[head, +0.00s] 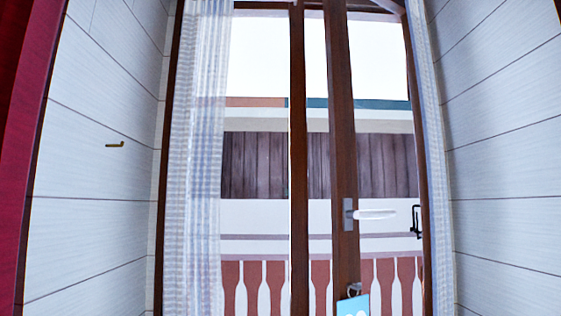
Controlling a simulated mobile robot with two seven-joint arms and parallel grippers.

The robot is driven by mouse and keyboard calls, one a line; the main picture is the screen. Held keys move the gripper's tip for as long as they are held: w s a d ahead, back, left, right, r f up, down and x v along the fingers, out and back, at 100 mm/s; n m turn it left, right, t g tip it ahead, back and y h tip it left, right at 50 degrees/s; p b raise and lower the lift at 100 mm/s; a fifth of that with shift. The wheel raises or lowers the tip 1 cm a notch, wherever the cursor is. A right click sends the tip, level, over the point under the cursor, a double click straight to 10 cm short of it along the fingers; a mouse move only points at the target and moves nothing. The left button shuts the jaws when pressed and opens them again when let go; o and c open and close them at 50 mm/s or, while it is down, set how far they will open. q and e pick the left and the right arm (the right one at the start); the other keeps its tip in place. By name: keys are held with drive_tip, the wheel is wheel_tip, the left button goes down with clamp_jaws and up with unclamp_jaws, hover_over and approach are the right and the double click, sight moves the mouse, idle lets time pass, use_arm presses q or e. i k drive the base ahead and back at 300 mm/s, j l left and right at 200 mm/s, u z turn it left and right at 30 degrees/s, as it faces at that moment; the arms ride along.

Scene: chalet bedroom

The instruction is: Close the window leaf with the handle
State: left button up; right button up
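The window leaf (342,130) with the handle is right of centre in the head view, with a brown wooden frame. It stands open: a gap with the outdoors in it shows between its stile and the brown upright (298,150) to its left. The handle (374,214) is a pale lever on a grey plate, pointing right, roughly level. A blue card (353,305) hangs from a small metal piece low on the same stile. The bottom of the leaf is out of frame. Neither of my grippers is in view.
A sheer checked curtain (195,150) hangs at the left of the window, and a narrow one at the right. White plank walls (95,200) flank the recess on both sides. A dark red edge (22,130) borders the left.

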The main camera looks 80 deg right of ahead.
sight(345, 243)
drive_tip(key=z, duration=3.1)
drive_tip(key=l, duration=0.35)
